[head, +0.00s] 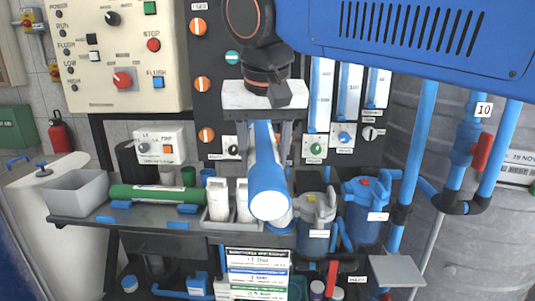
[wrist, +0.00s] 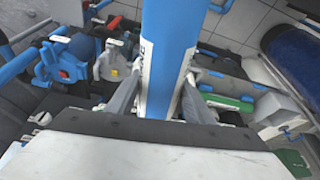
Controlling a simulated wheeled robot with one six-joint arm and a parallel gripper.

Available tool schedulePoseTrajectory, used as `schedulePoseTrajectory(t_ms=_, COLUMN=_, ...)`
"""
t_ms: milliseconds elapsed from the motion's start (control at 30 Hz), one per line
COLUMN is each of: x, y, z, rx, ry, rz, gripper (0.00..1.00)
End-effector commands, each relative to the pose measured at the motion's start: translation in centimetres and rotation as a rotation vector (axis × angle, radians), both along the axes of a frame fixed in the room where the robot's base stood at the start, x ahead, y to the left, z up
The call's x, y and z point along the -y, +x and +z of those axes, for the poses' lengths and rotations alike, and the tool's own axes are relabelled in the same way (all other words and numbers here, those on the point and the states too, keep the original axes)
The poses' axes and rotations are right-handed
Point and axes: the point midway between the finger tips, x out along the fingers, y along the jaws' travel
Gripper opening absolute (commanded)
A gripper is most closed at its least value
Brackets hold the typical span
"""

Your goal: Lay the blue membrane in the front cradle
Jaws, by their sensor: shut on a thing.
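The blue membrane (head: 268,185), a blue tube with white ends, is held by my gripper (head: 265,138). Its round white end faces the head camera, and it hangs in front of the panel, above the shelf's right part. In the wrist view the blue membrane (wrist: 162,55) runs up between the two fingers of my gripper (wrist: 160,103). The front cradle (head: 178,225) shows as low blue blocks at the shelf's front edge, left of the membrane, with nothing lying on them. A green membrane (head: 155,193) lies on blue supports behind it.
A grey bin (head: 77,192) stands at the shelf's left end. White bottles (head: 218,198) stand in a tray close to the held membrane. Grey (head: 315,215) and blue (head: 366,205) pump housings are to the right. Blue pipes (head: 424,130) rise further right.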

Motion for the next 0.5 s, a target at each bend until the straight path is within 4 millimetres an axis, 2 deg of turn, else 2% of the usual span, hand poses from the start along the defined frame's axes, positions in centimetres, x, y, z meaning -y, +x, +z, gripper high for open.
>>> schedulePoseTrajectory(t_ms=500, x=-2.6, y=0.1, z=-1.0, rx=0.000, ry=0.001, rz=0.409, gripper=0.14)
